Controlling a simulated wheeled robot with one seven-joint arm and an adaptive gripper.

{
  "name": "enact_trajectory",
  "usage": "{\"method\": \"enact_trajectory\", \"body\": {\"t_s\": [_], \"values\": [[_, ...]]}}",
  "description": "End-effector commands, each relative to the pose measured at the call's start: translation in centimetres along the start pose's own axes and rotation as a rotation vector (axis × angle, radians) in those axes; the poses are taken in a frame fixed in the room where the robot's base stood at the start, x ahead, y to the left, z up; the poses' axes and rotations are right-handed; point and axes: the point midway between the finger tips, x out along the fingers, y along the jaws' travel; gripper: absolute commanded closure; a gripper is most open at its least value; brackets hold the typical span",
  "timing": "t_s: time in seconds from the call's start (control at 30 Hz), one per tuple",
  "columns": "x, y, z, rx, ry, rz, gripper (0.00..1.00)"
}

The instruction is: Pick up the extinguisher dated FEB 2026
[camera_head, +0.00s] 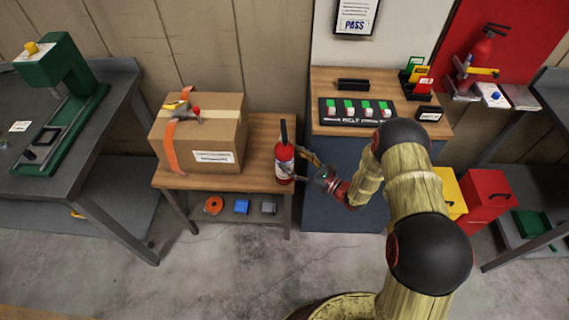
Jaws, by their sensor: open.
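A small red extinguisher (284,169) with a black top and a pale label stands upright at the right end of the wooden table. My gripper (302,166) is open just right of it, with its fingers pointing toward its body. I cannot tell whether the fingers touch it or reach around it. A second red extinguisher (479,51) is at the red wall panel at the upper right, behind a yellow-ended bracket. No date is readable on either extinguisher.
A cardboard box (228,133) with an orange strap fills the left part of the wooden table (262,177). A cabinet (322,128) with a switch panel (355,111) stands close right of my gripper. A green press (75,100) is on the left bench. Yellow and red bins (487,195) stand right of my arm.

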Motion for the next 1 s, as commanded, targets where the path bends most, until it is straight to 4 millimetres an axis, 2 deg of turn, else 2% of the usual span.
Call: {"method": "enact_trajectory", "body": {"t_s": [0.2, 0.3, 0.5, 1.0], "values": [[3.3, 0.0, -0.1, -0.001, 0.0, 0.004, 0.36], [3.9, 0.0, 0.0, 0.0, 0.0, 0.002, 0.36], [3.9, -0.1, 0.1, 0.0, 0.0, 0.001, 0.36], [3.9, -0.1, 0.1, 0.0, 0.0, 0.002, 0.65]]}}
